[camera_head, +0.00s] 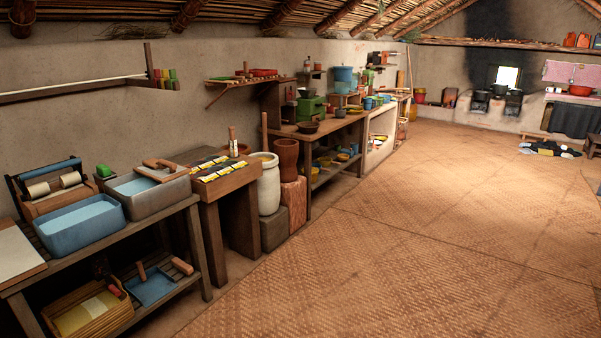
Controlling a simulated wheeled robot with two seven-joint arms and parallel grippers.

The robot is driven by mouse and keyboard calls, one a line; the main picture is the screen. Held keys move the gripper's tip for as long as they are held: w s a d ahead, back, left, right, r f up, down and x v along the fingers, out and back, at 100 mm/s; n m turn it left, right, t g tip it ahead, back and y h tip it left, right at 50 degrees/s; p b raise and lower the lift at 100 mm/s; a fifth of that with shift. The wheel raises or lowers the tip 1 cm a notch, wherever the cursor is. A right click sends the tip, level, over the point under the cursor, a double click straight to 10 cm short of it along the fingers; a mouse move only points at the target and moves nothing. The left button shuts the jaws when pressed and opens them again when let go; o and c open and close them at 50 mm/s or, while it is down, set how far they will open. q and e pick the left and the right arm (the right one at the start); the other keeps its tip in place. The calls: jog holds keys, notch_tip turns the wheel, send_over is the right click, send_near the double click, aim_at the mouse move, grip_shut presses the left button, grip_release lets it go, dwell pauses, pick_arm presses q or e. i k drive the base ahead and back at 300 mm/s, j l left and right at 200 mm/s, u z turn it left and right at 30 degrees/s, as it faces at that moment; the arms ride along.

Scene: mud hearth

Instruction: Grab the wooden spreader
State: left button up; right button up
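I cannot tell for sure which piece is the wooden spreader. A wooden piece with a raised handle (161,171) lies across the rim of a grey basin (158,201) on the left bench. On the shelf below, a small reddish wooden block (182,266) lies beside a flat blue piece with an upright wooden handle (142,271). Neither of my grippers is in view.
The left bench also holds a blue basin (84,226) and a wooden roller frame (50,187). A wooden table (240,186) with coloured cards, a pale jar (268,185) and a long cluttered table (322,133) follow along the wall. The woven floor (400,240) is open.

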aim_at(245, 74)
jog(key=i+l+z, duration=0.3)
jog(key=i, duration=0.45)
jog(key=i+j+z, duration=0.1)
jog(key=i+z, duration=0.15)
jog(key=i, duration=3.4)
jog(key=i+l+u, duration=0.1)
jog(key=i+u, duration=0.25)
jog(key=i, duration=0.2)
jog(key=i+l+u, duration=0.4)
jog(key=i, duration=0.15)
jog(key=i+l+u, duration=0.35)
jog(key=i, duration=0.2)
